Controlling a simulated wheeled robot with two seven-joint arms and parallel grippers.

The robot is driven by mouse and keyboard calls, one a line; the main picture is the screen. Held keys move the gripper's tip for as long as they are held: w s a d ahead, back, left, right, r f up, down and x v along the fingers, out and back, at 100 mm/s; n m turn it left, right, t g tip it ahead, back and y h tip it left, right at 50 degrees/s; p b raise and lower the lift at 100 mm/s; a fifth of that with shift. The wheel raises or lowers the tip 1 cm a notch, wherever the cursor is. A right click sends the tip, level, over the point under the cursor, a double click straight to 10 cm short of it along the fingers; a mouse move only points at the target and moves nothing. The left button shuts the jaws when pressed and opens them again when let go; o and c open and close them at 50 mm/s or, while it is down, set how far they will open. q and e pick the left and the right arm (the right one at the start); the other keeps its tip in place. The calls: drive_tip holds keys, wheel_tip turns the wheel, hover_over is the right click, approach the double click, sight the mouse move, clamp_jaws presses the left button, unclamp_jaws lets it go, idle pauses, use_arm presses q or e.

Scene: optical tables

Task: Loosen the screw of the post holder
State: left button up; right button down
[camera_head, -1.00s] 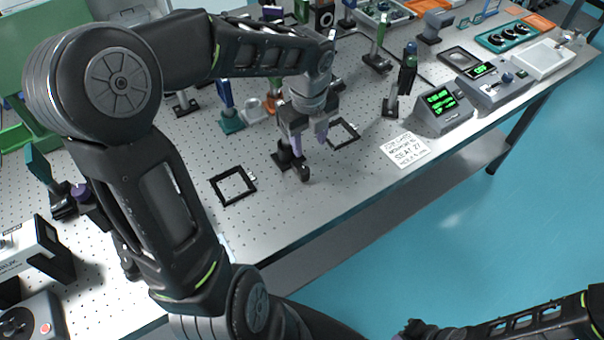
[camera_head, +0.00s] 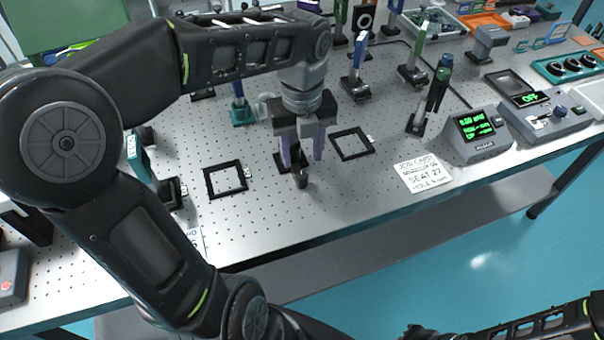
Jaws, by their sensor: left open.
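A short black post holder (camera_head: 301,177) stands on the perforated table, its dark base (camera_head: 283,163) partly hidden behind my gripper. My left gripper (camera_head: 302,158) points down over it, with its two purple fingers spread apart and nothing seen between them. The post holder's top lies close to the fingertips; I cannot tell whether they touch. The screw is too small or hidden to make out. Only part of my right arm shows at the bottom right; its gripper is out of view.
Flat black square frames lie left (camera_head: 226,180) and right (camera_head: 351,144) of the post holder. A white label card (camera_head: 423,174) lies near the front edge. Posts and a green-display meter (camera_head: 477,133) stand behind and right. Bare table lies in front.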

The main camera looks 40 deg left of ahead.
sight(302, 176)
use_arm(q)
wheel_tip(302, 176, down, 8)
drive_tip(key=shift+r, duration=0.1)
idle(0.4)
drive_tip(key=shift+c, duration=0.5)
clamp_jaws()
